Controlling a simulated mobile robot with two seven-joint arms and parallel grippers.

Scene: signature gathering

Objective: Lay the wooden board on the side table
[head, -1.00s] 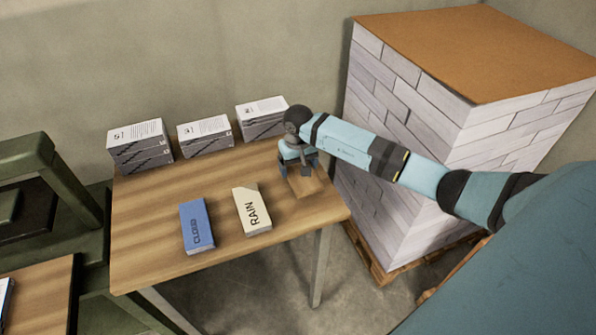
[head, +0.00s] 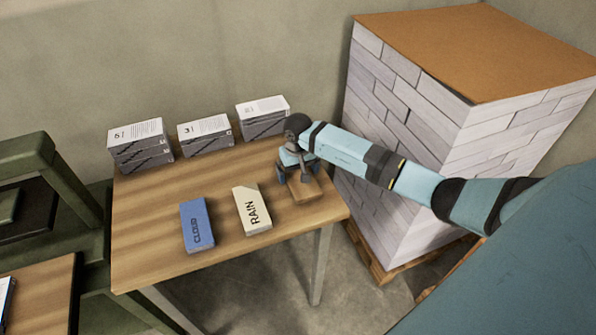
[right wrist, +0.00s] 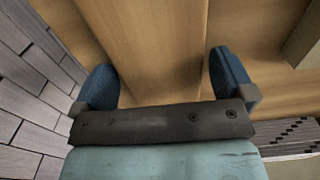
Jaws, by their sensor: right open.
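The wooden board (head: 309,191) is a small brown block at the right end of the side table (head: 160,265); it appears to lie flat on the tabletop. My right gripper (head: 298,174) is above the board's far part, with its blue fingers apart. In the right wrist view the board (right wrist: 150,45) runs between the two open fingers of my right gripper (right wrist: 165,78), with narrow gaps on both sides. My left gripper is not in view.
A blue CLOUD block (head: 197,226) and a cream RAIN block (head: 252,209) lie left of the board. Several grey-white boxes (head: 204,129) line the table's back. A tall brick-patterned stack (head: 420,120) stands close on the right. The table's left front is clear.

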